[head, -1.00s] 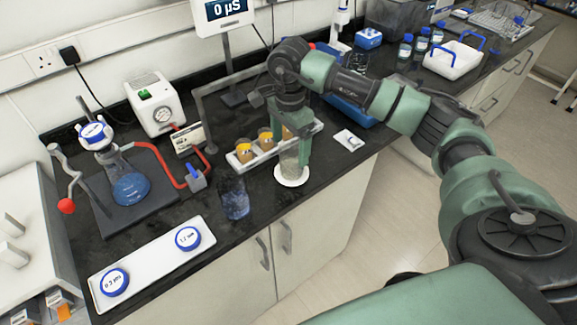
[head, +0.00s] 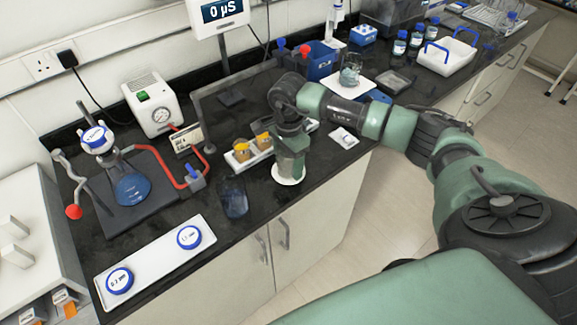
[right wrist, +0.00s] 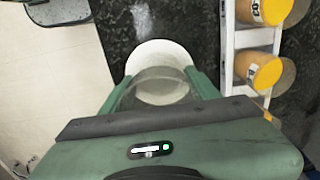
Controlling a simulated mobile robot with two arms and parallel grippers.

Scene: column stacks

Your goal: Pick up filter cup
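The filter cup (right wrist: 160,88) is a clear, see-through cylinder. It stands upright over a round white disc (head: 289,174) near the counter's front edge; the disc also shows in the right wrist view (right wrist: 160,54). My right gripper (head: 291,158) points down over the cup, with one green finger on each side of it. In the right wrist view my gripper (right wrist: 161,76) has its fingers spread about the cup's width apart, and I cannot make out firm contact. In the head view the fingers hide most of the cup. My left gripper is out of view.
A white rack (head: 238,165) with amber-filled cups is close behind the gripper. A clear blue-tinted beaker (head: 234,200) stands to the left. A flask (head: 131,187) on a stand and a white tray (head: 150,262) with two blue-rimmed discs are farther left.

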